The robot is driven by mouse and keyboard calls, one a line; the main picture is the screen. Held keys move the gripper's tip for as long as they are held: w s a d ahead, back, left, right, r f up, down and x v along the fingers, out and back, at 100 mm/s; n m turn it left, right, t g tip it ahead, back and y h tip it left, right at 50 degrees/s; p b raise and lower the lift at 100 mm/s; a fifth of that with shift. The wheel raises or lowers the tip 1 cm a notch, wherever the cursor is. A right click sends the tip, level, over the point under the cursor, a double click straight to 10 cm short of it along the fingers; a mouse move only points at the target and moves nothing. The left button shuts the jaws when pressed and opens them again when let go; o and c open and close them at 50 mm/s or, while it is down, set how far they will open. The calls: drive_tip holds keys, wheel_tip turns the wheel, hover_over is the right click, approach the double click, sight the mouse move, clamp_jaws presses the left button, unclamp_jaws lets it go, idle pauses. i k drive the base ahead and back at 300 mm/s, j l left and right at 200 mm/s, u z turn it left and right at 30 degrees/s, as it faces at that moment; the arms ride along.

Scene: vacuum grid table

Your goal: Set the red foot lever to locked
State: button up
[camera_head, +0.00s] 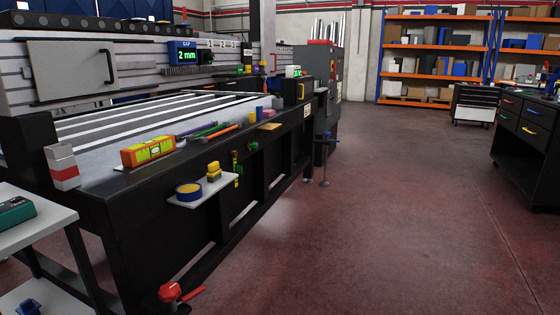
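The red foot lever (194,293) is low at the bottom of the picture, by the front corner leg of the black vacuum grid table (130,203). Beside it is a red knob-like part (170,291), on what seems to be the same mechanism. The lever sticks out to the right, close to the floor. I cannot tell from this view whether it stands at locked or unlocked, and no marking on it is readable. My gripper is not in view.
A small shelf (203,193) with a blue and yellow roll juts from the table's side. A grey side cart (35,232) stands at the left. A blue-topped stand (324,160) is farther along. The red-brown floor (390,220) to the right is open, up to a black drawer cabinet (528,140).

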sight(202, 288)
drive_tip(key=i+j, duration=0.1)
drive_tip(key=j, duration=0.25)
drive_tip(key=i+j, duration=0.1)
drive_tip(key=j, duration=0.3)
drive_tip(key=i+j, duration=0.1)
drive_tip(key=j, duration=0.25)
drive_tip(key=i+j+z, duration=0.1)
drive_tip(key=j, duration=0.3)
